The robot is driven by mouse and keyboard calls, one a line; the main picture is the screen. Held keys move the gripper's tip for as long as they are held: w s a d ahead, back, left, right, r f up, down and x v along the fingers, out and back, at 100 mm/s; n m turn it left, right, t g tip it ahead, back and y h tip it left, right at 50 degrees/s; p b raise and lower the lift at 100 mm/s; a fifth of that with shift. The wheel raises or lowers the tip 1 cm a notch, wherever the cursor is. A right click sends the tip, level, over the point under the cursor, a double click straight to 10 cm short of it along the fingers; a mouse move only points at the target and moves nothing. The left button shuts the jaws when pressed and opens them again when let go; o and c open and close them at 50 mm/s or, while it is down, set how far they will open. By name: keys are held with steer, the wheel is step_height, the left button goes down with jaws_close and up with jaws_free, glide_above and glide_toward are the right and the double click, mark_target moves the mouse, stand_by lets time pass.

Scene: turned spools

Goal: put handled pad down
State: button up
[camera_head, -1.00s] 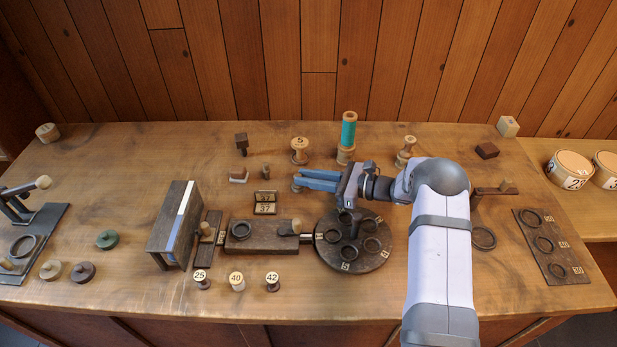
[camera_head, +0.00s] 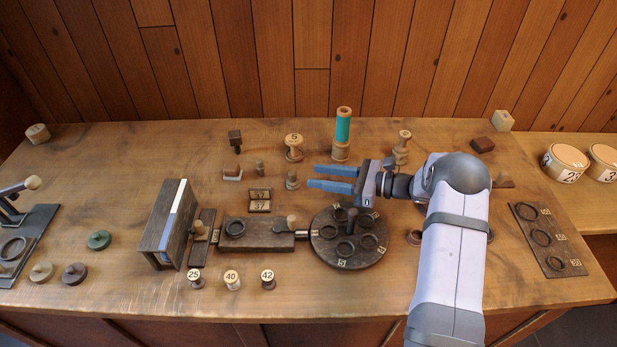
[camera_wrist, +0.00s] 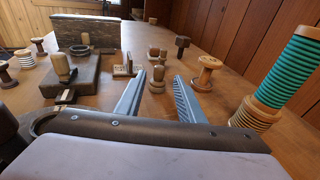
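A small wooden piece with an upright knob on a round base, which looks like the handled pad (camera_head: 292,181), stands upright on the bench left of my gripper (camera_head: 311,175). My gripper is open, its two blue fingers spread and pointing left, with nothing held. In the wrist view the handled pad (camera_wrist: 157,82) stands just beyond and between the fingertips (camera_wrist: 159,76), apart from them as far as I can tell. A slimmer peg (camera_head: 259,167) stands behind it to the left.
A teal-wound spool (camera_head: 343,131) and a wooden spool (camera_head: 294,148) stand behind my gripper. A round dark turntable (camera_head: 325,258) with rings lies in front. A small number stand (camera_head: 260,200) is front left. Bare bench lies between the handled pad and the spools.

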steer(key=b+v, duration=0.1)
steer(key=v, duration=0.5)
steer(key=shift+s+d, duration=0.1)
steer(key=shift+d, duration=0.15)
